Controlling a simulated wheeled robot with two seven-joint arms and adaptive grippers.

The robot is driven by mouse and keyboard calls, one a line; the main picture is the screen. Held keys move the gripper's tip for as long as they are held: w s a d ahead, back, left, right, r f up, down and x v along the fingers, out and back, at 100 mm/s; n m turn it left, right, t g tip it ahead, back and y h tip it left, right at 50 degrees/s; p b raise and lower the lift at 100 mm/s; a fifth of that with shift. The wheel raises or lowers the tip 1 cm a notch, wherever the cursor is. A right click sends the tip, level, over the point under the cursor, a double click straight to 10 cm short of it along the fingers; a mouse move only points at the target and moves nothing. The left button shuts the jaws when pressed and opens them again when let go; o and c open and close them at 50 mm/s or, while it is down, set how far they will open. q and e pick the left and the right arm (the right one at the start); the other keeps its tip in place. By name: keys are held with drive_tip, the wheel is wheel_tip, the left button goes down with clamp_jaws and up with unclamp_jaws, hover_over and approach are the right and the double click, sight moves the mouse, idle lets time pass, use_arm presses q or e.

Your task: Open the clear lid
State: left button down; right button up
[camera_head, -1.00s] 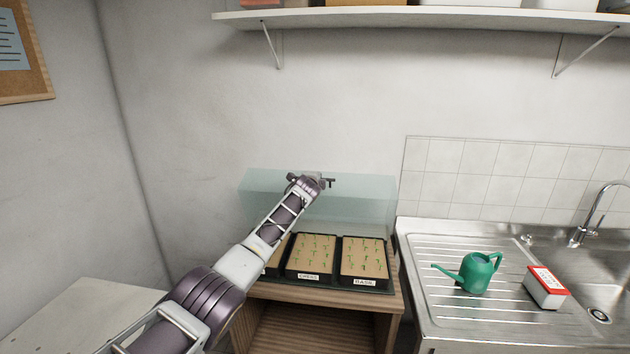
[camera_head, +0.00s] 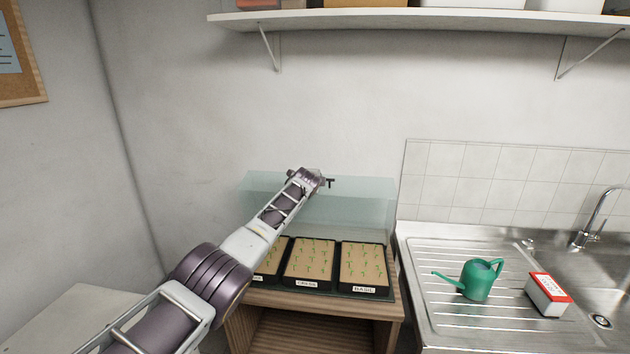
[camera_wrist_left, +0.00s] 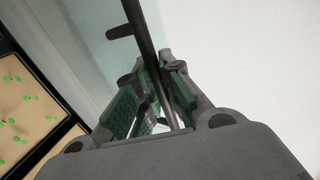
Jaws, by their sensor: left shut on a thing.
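The clear lid (camera_head: 350,205) stands raised above the seed trays on the wooden bench, its pale greenish panel tilted up in front of the back wall. My left gripper (camera_head: 318,180) is at the lid's upper edge in the head view. In the left wrist view my left gripper (camera_wrist_left: 157,95) is shut on a dark bar, the lid's handle (camera_wrist_left: 139,28). The clear panel also shows beside the bar in the left wrist view (camera_wrist_left: 80,40). My left arm hides part of the lid and the left tray. My right gripper is not in view.
Seed trays with seedlings, such as the basil tray (camera_head: 363,267) and the cress tray (camera_head: 310,262), sit under the lid. A metal sink (camera_head: 430,325) at the right holds a green watering can (camera_head: 478,280) and a red-topped box (camera_head: 548,294). A shelf (camera_head: 400,19) hangs above.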

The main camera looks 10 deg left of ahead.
use_arm(q)
drive_tip(key=c, duration=1.5)
unclamp_jaws()
drive_tip(key=shift+c, duration=0.2)
drive_tip(key=shift+s+r, duration=0.25)
drive_tip(key=shift+s, duration=0.4)
drive_tip(key=v, duration=1)
drive_tip(key=shift+s, duration=0.25)
drive_tip(key=shift+r, duration=0.1)
